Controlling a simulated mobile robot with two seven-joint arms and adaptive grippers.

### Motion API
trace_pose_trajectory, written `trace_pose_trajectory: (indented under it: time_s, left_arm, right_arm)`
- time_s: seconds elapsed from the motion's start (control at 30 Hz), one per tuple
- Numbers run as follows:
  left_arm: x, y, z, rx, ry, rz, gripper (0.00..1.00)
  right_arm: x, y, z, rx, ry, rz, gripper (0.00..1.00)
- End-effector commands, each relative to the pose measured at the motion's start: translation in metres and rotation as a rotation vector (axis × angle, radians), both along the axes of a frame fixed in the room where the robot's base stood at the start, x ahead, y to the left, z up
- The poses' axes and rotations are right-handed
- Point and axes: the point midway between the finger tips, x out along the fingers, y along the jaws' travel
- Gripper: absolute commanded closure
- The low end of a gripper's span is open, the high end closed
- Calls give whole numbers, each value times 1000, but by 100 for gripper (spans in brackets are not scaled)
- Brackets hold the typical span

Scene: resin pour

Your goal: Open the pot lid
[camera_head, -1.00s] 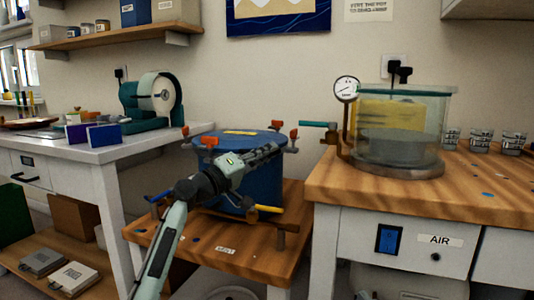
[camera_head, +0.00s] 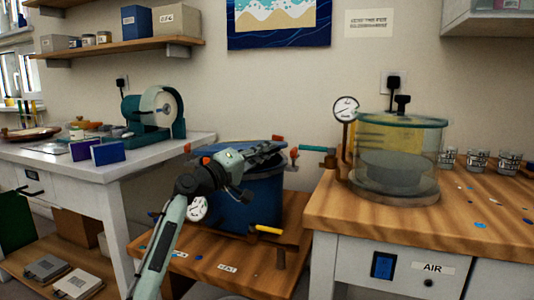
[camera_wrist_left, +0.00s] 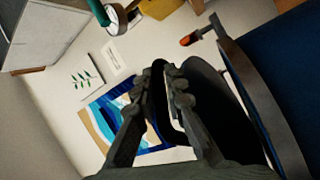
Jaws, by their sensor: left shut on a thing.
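The blue pot (camera_head: 250,205) stands on a low wooden bench, with orange-tipped clamps around its rim and a white gauge (camera_head: 197,208) at its front left. My left gripper (camera_head: 282,146) reaches across the pot's top from the left and hides much of the lid (camera_head: 238,146). In the left wrist view the jaws (camera_wrist_left: 162,75) are closed on a dark curved thing that seems to be part of the lid. The grey rim and blue surface of the pot (camera_wrist_left: 290,60) fill the right of that view. My right gripper is not in view.
A clear chamber (camera_head: 398,160) with a dial stands on the wooden worktop (camera_head: 370,225) at right, close to the pot. A teal pipe handle (camera_head: 317,149) sticks out towards the pot. A grey bench (camera_head: 140,160) with a green machine (camera_head: 155,115) is at left.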

Motion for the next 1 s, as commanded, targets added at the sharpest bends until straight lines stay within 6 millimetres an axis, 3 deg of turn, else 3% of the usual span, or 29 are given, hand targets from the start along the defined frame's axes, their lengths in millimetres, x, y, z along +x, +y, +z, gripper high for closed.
trace_pose_trajectory:
  time_s: [0.03,0.57,1.0]
  left_arm:
    - [1,2,11,-2,-9,5,100]
    - [12,7,56,-1,-11,4,100]
    - [43,22,128,-1,-9,3,100]
  right_arm:
    - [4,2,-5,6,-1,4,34]
    - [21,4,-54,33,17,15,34]
    - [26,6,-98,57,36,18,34]
